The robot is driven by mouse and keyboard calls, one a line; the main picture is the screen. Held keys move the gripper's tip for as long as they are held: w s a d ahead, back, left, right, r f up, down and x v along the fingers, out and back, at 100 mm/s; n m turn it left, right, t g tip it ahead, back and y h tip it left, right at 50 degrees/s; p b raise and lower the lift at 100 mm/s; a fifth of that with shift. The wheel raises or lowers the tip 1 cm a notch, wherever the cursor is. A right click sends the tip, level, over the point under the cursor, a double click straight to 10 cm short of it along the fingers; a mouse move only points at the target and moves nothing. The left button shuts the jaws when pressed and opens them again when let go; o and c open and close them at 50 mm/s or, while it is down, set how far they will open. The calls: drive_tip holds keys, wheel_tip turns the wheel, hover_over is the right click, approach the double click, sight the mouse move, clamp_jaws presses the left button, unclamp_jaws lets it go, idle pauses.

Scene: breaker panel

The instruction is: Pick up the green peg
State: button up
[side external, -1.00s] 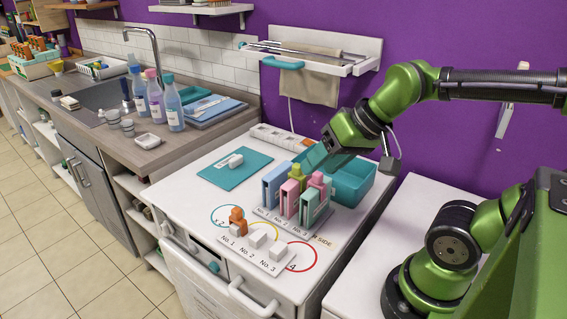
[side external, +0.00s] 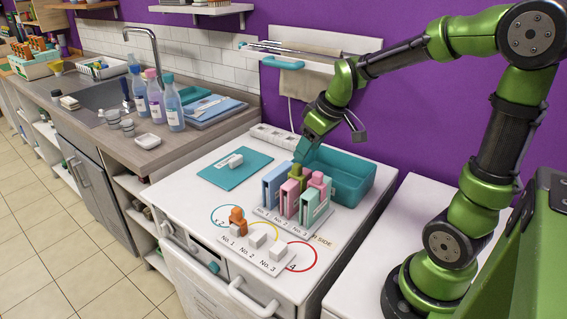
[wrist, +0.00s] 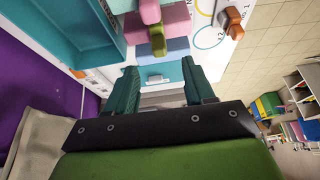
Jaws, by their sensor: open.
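The green peg (side external: 297,172) is a yellow-green piece in the breaker rack (side external: 318,228), beside the blue block (side external: 277,181) and behind the pink block (side external: 289,196). It also shows in the wrist view (wrist: 158,40), at the top between pink and blue pieces. Its lower part is hidden. My gripper (side external: 303,152) has teal fingers and is just above and behind the peg in the side view. In the wrist view my gripper (wrist: 160,75) has its fingers apart with nothing between them, and the peg lies beyond the tips.
A teal bin (side external: 345,178) stands right behind the rack, close to my gripper. A pale green block (side external: 311,204) stands at the rack's right. An orange piece (side external: 237,217) and several white blocks are in front. A teal mat (side external: 229,172) lies at left; a power strip (side external: 272,137) lies behind.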

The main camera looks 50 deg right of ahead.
sight(298, 165)
drive_tip(key=x, duration=0.7)
drive_tip(key=shift+w+f, duration=0.25)
drive_tip(key=shift+f, duration=0.1)
clamp_jaws()
